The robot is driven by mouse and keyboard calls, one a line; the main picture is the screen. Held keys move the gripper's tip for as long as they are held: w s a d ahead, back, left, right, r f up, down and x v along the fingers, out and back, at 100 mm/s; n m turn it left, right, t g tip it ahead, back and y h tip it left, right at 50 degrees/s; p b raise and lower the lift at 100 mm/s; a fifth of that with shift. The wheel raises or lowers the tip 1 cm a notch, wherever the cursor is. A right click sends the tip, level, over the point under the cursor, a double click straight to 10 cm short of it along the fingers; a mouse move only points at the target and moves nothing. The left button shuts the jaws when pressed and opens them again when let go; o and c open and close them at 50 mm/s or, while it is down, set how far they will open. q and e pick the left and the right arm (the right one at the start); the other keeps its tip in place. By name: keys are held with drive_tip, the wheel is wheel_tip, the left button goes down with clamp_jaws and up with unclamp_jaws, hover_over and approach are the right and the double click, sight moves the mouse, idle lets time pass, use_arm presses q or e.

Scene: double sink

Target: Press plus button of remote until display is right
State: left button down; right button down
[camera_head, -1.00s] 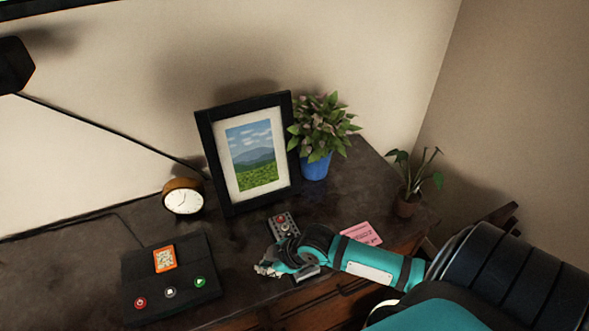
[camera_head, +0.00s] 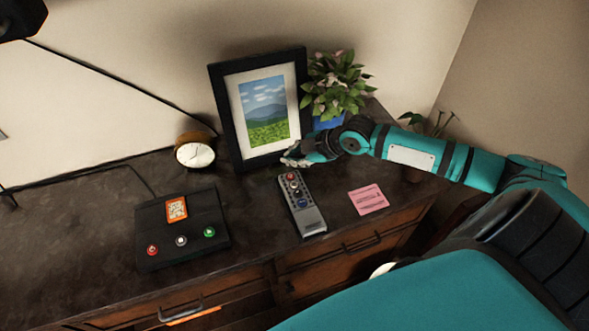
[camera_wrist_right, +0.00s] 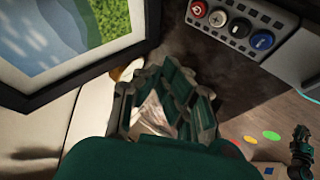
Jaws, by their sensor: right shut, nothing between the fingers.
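The grey remote (camera_head: 309,219) lies on the dark desk with its button end away from me. It has red, dark and blue buttons. Its button end also shows at the top right of the right wrist view (camera_wrist_right: 284,45); the button marks are too small to tell the plus button in the head view. My right gripper (camera_head: 291,160) is shut and empty, just beyond the remote's far end and in front of the picture frame. Its fingers show at the centre of the right wrist view (camera_wrist_right: 172,78), apart from the remote. No readable display is in view.
A black picture frame (camera_head: 223,108) stands close behind my right gripper. A clock (camera_head: 195,153) and a black box with several buttons (camera_head: 196,225) are to the left. A pink note (camera_head: 368,200) lies right of the remote. A potted plant (camera_head: 340,80) is partly behind my right arm.

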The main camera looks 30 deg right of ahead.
drive_tip(key=b, duration=0.7)
hover_over(293, 186)
wheel_tip(293, 186, down, 8)
drive_tip(key=shift+f+b, duration=0.35)
drive_tip(key=shift+f, duration=0.05)
idle(0.7)
drive_tip(key=shift+f, duration=0.2)
drive_tip(key=shift+f, duration=0.25)
